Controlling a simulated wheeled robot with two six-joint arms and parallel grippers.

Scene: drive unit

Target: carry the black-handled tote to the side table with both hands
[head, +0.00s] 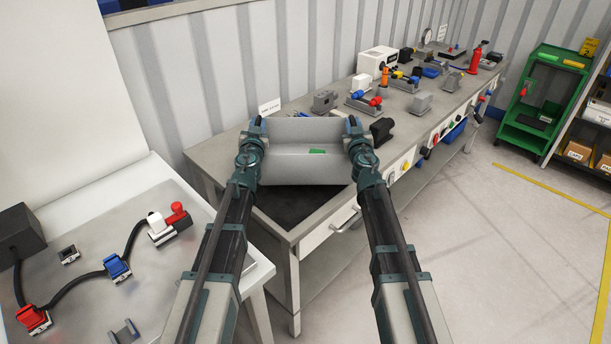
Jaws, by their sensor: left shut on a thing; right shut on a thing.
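The tote is a light grey open box (305,172) with a small green patch inside, in the middle of the head view. My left gripper (256,124) is shut at its left end and my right gripper (352,124) is shut at its right end. The grippers largely hide the black handles. The tote looks roughly level and overlaps the near end of the long workbench (225,160). I cannot tell whether it touches the bench or hangs above it.
A grey-topped table (100,290) at lower left holds red, blue and white connectors on a black cable. The long bench carries many devices, including a black one (381,130) close right of the tote. A green cart (540,105) stands at far right. Floor (470,240) at right is clear.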

